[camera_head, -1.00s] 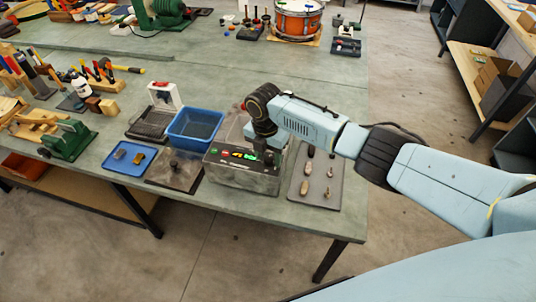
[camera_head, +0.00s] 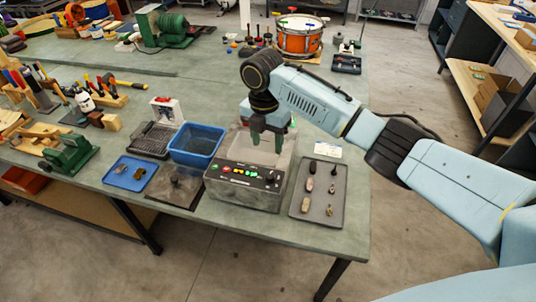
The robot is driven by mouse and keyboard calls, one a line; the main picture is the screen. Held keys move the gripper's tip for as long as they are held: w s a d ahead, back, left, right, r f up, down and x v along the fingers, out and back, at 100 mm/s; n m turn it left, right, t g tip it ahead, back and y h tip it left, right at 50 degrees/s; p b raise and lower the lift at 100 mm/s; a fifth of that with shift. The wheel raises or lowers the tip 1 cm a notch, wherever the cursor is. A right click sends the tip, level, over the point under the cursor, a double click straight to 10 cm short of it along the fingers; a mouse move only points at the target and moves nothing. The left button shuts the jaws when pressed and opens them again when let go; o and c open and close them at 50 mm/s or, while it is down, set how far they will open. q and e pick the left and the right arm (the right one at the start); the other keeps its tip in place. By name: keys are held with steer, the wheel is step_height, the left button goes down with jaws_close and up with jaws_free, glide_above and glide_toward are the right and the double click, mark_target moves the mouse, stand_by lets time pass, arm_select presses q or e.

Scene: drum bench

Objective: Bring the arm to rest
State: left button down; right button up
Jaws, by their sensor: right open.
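My right gripper (camera_head: 267,146) points down from my blue arm and hangs above the back part of a grey machine (camera_head: 240,192) with a clear bin behind its control panel. Its jaws look apart, with nothing seen between them. The panel carries a row of lit green marks, a red button and a dark knob. I cannot tell how far the fingertips are above the bin. My left gripper does not show in this view.
A grey tray (camera_head: 335,213) with several small stones lies right of the machine. A blue bin (camera_head: 193,159) and a blue tray (camera_head: 117,182) stand to its left. An orange drum (camera_head: 299,40) is at the back. The bench top between the machine and drum is largely clear.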

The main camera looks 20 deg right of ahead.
steer(key=shift+r, duration=0.65)
steer(key=shift+f, duration=0.15)
